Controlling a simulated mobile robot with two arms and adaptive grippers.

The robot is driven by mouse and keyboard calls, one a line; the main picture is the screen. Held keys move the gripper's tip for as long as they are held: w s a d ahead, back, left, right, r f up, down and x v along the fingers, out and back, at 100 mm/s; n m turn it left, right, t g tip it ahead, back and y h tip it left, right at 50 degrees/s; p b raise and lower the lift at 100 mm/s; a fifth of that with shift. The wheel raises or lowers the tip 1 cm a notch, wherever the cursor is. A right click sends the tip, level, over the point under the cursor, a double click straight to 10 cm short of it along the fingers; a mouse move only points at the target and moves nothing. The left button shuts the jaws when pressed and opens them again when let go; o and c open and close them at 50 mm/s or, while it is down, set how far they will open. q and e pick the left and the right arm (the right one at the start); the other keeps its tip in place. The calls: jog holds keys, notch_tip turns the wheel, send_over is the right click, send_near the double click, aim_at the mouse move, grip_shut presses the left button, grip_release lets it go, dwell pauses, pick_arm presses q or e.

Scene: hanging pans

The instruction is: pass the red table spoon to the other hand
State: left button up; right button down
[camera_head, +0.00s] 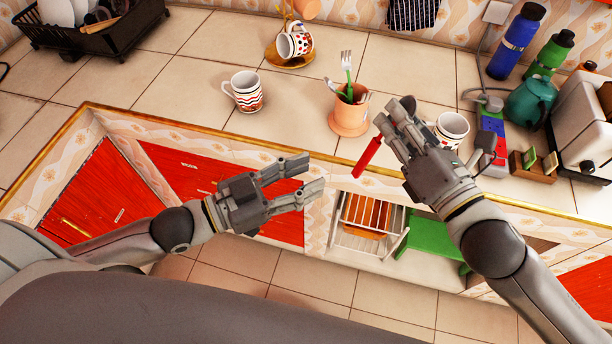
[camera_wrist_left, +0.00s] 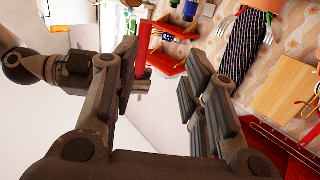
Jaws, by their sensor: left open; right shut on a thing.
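The red table spoon (camera_head: 368,157) is in my right gripper (camera_head: 394,118), above the counter's front edge.
An orange utensil pot (camera_head: 349,116) with a green fork stands behind the grippers. Patterned mugs (camera_head: 247,92) (camera_head: 452,128) stand on the counter. Bottles, a teal teapot (camera_head: 530,103) and a toaster (camera_head: 585,115) crowd the right. A green stool (camera_head: 432,238) is below.

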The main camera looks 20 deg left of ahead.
aim_at(364, 158)
pick_arm(q)
jog(key=shift+h, duration=0.5)
jog(key=w+d, duration=0.2)
jog(key=d, duration=0.1)
jog(key=w+d+r, duration=0.1)
jog(key=w+d, duration=0.1)
jog(key=d, duration=0.2)
jog(key=w+d+r, duration=0.1)
jog(key=w+d, duration=0.1)
jog(key=d, duration=0.1)
jog(key=shift+w+d+r, duration=0.1)
jog(key=shift+d+r, duration=0.1)
grip_shut()
pick_arm(e)
jog(key=c, duration=1.4)
grip_release()
